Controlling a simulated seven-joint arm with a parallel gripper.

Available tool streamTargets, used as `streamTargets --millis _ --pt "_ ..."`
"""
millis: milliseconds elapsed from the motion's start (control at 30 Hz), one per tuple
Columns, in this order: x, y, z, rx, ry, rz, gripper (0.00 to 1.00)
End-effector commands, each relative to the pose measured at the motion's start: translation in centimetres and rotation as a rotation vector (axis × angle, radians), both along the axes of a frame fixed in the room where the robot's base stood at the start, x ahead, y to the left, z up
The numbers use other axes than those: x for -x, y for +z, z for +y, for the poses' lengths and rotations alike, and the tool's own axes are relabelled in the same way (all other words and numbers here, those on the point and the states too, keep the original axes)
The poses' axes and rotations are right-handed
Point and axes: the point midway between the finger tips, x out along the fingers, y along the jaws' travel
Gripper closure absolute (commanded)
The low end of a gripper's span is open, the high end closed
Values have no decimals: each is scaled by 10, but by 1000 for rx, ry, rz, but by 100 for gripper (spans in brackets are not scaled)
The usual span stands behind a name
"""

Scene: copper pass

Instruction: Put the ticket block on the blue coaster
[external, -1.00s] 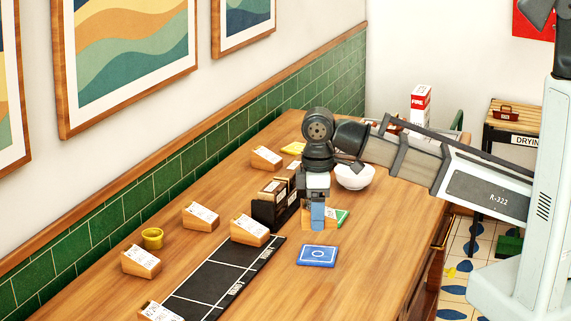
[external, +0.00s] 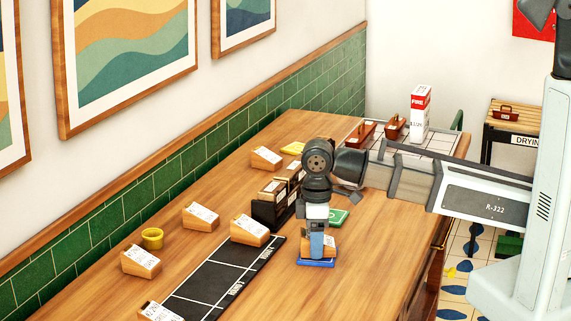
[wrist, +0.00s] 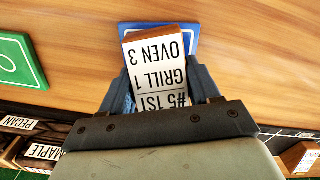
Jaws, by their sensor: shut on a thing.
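The ticket block (external: 331,245), wooden with a white printed face, is between the fingers of my gripper (external: 317,246). In the wrist view the block (wrist: 158,62) reads "#5 1ST", "GRILL 1" and "OVEN 3", and my gripper (wrist: 163,88) is shut on its sides. The blue coaster (external: 316,263) is directly beneath the block, mostly covered by it. The coaster's blue edge (wrist: 190,38) shows around the block in the wrist view. I cannot tell whether the block touches the coaster.
A green coaster (external: 338,217) lies behind my gripper. Black labelled holders (external: 268,213) and a black gridded mat (external: 213,290) are to the left. The table's front right is clear.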

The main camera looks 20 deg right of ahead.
Motion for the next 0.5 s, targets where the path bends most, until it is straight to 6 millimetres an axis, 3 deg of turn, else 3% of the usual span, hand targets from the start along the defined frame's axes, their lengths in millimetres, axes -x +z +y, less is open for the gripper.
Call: streamTargets --millis 133,167,400,500 --pt "0 -3 0 1 0 0 72" --pt "0 -3 0 1 0 0 36" --pt "0 -3 0 0 0 0 13" --pt "0 -2 0 0 0 0 13"
